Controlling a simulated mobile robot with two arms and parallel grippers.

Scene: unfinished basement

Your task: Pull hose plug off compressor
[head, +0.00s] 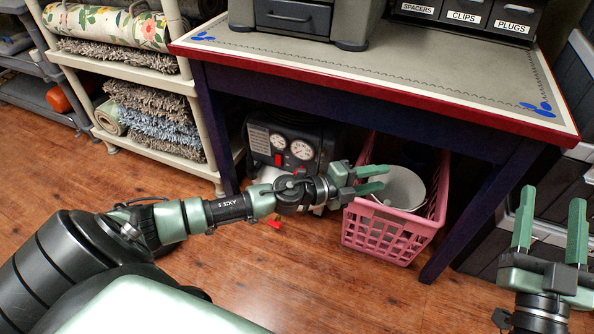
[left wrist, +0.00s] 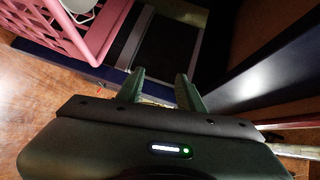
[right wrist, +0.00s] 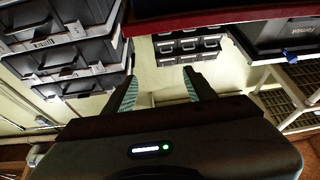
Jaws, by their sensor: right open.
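The compressor (head: 283,143), dark with two round gauges and red parts, stands on the floor under the table. My left arm crosses in front of it and hides its lower part. I cannot make out the hose plug for certain; a small red piece (head: 274,224) shows just below my left forearm. My left gripper (head: 382,178) is open and empty, to the right of the compressor, over the pink basket's near-left side in the head view. Its open fingers also show in the left wrist view (left wrist: 161,88). My right gripper (head: 552,197) is open and empty at the far right.
The pink basket (head: 385,234) with a white bucket (head: 404,190) stands right of the compressor. The table (head: 430,70) overhangs both, with a dark leg (head: 470,222) at right. A shelf (head: 135,72) of rolled rugs stands left.

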